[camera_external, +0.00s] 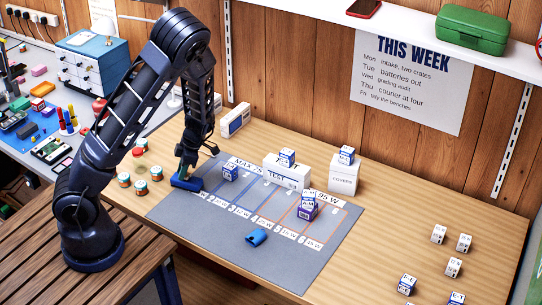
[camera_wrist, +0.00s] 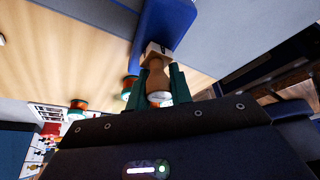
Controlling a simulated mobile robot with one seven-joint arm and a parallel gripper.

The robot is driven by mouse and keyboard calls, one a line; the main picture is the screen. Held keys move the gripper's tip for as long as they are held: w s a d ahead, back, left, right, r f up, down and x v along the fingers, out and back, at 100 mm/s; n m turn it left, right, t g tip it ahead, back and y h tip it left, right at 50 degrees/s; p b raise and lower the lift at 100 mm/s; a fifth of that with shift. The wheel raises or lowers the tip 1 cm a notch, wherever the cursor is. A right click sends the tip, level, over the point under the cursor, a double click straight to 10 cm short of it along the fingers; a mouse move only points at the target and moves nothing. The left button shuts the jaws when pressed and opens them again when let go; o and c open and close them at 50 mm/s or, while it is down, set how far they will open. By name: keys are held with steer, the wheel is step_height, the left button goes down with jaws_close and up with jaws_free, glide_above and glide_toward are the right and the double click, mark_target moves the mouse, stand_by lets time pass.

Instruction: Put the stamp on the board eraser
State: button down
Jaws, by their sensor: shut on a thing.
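My gripper (camera_external: 187,168) points down over the left edge of the grey mat, with its fingers shut on the stamp. The stamp shows in the wrist view (camera_wrist: 156,75) with a wooden handle between the dark green fingers and a pale block at its far end. In the external view the stamp is mostly hidden by the fingers. The blue board eraser (camera_external: 186,184) lies at the mat's left edge, directly beneath my gripper; it also shows in the wrist view (camera_wrist: 165,22). The stamp's block overlaps the eraser there; I cannot tell whether they touch.
Several small round jars (camera_external: 140,187) stand left of the grey mat (camera_external: 220,238). White-and-blue boxes stand on and behind the mat, with one box (camera_external: 235,120) by the wall. A blue object (camera_external: 257,237) lies on the mat's front part. White cubes (camera_external: 453,267) stand at the right.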

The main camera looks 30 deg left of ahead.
steer(key=shift+f, duration=0.1)
steer(key=c, duration=1.3)
jaws_free()
steer(key=shift+o, duration=0.2)
steer(key=v, duration=1.1)
steer(key=s+a+r+m+t+h, duration=0.1)
steer(key=s+r+m+t, duration=0.3)
steer(key=s+r+m, duration=0.6)
steer(key=s+a+r+m+t+h, duration=0.2)
steer(key=s+a+r+m+t, duration=0.1)
steer(key=s+r+m, duration=0.8)
step_height(320, 180, up, 6)
steer(key=m, duration=0.6)
steer(key=shift+s+f+t, duration=0.25)
steer(key=shift+s+t, duration=0.05)
steer(key=shift+t, duration=0.1)
